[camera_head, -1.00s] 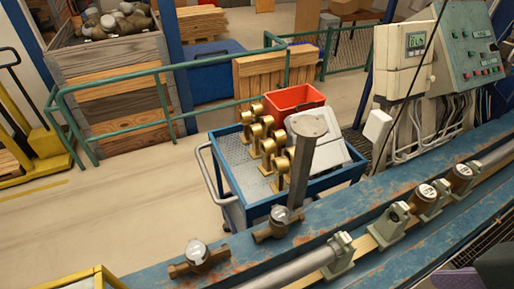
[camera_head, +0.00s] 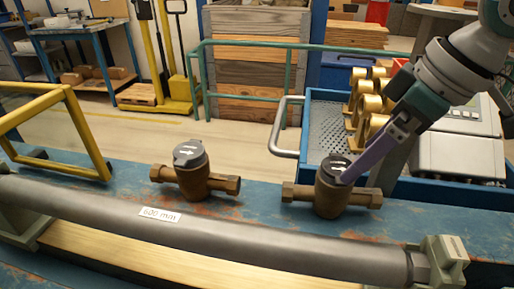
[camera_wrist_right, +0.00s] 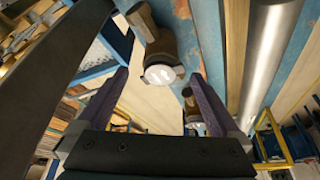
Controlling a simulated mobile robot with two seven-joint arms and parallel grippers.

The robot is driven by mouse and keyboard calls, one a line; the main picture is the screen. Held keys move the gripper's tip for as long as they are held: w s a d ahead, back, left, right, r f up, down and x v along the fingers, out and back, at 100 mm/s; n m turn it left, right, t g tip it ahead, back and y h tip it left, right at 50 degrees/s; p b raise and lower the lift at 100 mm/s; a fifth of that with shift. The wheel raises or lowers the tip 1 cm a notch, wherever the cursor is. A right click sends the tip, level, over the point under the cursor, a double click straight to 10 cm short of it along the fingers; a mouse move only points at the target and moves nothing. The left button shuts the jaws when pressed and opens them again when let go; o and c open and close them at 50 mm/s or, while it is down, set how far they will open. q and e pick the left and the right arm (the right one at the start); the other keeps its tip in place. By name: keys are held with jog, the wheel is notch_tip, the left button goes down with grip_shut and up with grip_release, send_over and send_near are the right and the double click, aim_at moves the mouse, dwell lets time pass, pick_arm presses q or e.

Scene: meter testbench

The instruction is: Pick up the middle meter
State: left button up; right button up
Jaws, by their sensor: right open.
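Two brass meters with grey caps and white arrows stand apart on the blue bench (camera_head: 262,207) in the head view. The left meter (camera_head: 190,172) stands clear of my arm. The right meter (camera_head: 331,192) has my right gripper (camera_head: 352,172) at its cap, with a purple finger over its right side. In the right wrist view, the gripper (camera_wrist_right: 160,78) is open, and a meter's round cap (camera_wrist_right: 161,73) shows between its two purple fingers. I cannot tell whether either finger touches it. Another meter (camera_wrist_right: 190,105) is partly hidden behind the right finger. My left gripper is not in view.
A long grey pipe (camera_head: 215,228) marked 600 mm lies along the front, ending at a clamp (camera_head: 440,262). A yellow frame (camera_head: 75,105) stands on the left. Behind the right meter is a blue cart (camera_head: 320,125) with brass parts. Bare bench lies between the meters.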

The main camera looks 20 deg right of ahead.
aim_at(333, 183)
jog(key=x, duration=0.3)
jog(key=shift+w+a+f, duration=0.15)
jog(key=shift+a, duration=0.05)
jog(key=b+x, duration=0.1)
jog(key=x, duration=0.5)
jog(key=shift+d, duration=0.1)
grip_shut()
dwell(0.4)
